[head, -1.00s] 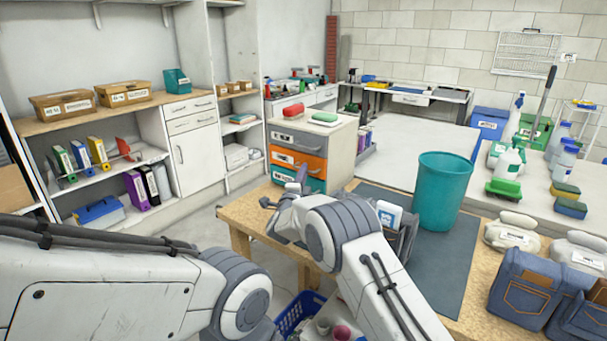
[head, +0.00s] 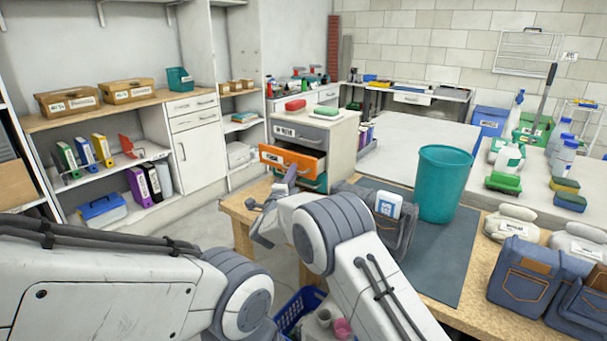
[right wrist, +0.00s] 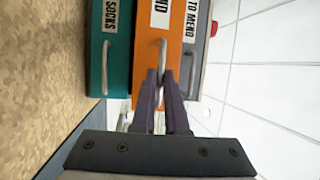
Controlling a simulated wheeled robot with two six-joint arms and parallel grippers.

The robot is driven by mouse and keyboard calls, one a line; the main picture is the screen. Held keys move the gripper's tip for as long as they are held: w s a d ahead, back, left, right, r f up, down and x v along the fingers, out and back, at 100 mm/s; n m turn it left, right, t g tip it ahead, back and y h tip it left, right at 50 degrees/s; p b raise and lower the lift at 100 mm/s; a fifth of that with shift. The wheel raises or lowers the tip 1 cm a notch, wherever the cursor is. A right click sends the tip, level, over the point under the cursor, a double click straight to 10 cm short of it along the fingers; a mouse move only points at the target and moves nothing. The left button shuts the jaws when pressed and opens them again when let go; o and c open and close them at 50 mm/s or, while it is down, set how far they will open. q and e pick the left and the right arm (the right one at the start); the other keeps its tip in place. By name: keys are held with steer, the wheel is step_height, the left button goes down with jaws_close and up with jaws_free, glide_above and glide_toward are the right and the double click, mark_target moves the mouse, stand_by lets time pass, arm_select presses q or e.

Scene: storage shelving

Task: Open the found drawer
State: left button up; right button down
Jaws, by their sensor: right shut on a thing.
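The small drawer unit (head: 343,140) stands at the far end of the workbench. Its orange drawer (head: 292,158) is pulled partly out; its label, ending in "ND", is partly cut off in the right wrist view (right wrist: 150,60). The grey drawer labelled TO MEND (head: 297,134) is above it and shut. The teal drawer labelled SOCKS (right wrist: 108,70) is below. My right gripper (head: 289,178) is at the orange front, and its fingers are shut on the pale bar handle (right wrist: 163,62). My left gripper is out of view.
Folded jeans (head: 525,280) are at the right. A blue basket (head: 298,308) is below.

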arm_select(q)
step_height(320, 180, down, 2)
steer(key=shift+b, duration=0.7)
arm_select(e)
steer(key=s+a, duration=0.4)
steer(key=s, duration=0.2)
steer(key=shift+a, duration=0.15)
steer(key=shift+f, duration=0.1)
steer(key=c, duration=0.9)
jaws_free()
steer(key=shift+c, duration=0.2)
